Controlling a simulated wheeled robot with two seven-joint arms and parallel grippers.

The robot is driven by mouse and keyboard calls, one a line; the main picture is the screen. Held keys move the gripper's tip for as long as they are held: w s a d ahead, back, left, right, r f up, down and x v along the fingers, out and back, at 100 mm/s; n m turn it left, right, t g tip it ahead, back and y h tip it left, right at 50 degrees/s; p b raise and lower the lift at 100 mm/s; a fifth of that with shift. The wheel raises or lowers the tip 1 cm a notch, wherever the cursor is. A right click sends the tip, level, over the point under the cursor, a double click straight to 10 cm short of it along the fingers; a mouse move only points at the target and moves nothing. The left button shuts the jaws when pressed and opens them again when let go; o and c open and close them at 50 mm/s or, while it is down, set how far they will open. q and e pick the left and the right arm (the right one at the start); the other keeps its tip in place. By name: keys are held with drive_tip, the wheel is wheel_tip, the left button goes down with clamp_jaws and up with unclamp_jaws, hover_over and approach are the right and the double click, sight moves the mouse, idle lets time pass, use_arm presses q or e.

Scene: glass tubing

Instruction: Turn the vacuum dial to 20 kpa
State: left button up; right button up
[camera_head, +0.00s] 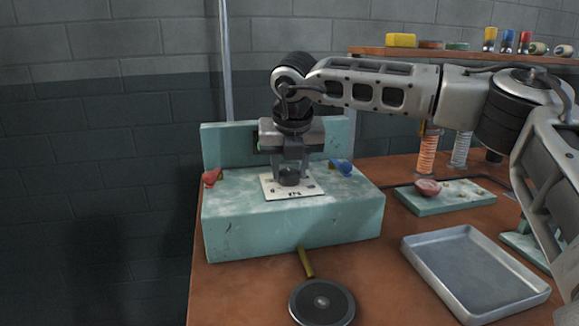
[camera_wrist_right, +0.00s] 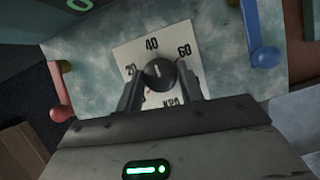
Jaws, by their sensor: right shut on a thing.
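The dark round vacuum dial (camera_head: 290,174) sits on a white scale plate (camera_head: 270,188) on top of the pale green bench unit (camera_head: 290,232). In the right wrist view the dial (camera_wrist_right: 159,73) is between the two fingers of my right gripper (camera_wrist_right: 162,82), which is shut on it from above. The white plate (camera_wrist_right: 130,50) shows 20 at left, 40 at the top, 60 at right and KPA below. A short pale mark on the dial points up, roughly toward 40; its exact reading is too small to tell. My left gripper is not in view.
A red lever (camera_head: 212,177) and a blue lever (camera_head: 342,166) flank the plate.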

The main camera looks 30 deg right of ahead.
drive_tip(key=shift+n, duration=0.3)
drive_tip(key=shift+d+n+y, duration=0.1)
drive_tip(key=shift+n+y, duration=0.4)
drive_tip(key=shift+n, duration=0.5)
drive_tip(key=shift+n+y, duration=0.3)
drive_tip(key=shift+n, duration=0.6)
drive_tip(key=n+y, duration=0.1)
drive_tip(key=n, duration=0.1)
drive_tip(key=shift+d+r+n+p, duration=0.1)
drive_tip(key=shift+d+n+p, duration=0.05)
drive_tip(key=shift+n+p, duration=0.25)
drive_tip(key=shift+n+y+p, duration=0.4)
drive_tip(key=shift+n+p, duration=0.1)
drive_tip(key=shift+n, duration=0.3)
use_arm(q)
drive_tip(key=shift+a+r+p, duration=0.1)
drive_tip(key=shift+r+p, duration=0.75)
drive_tip(key=shift+p, duration=0.1)
use_arm(e)
drive_tip(key=shift+n+g+y, duration=0.3)
drive_tip(key=shift+n+y, duration=0.2)
drive_tip(key=shift+n, duration=0.9)
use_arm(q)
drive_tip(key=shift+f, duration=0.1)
use_arm(e)
drive_tip(key=o, duration=1)
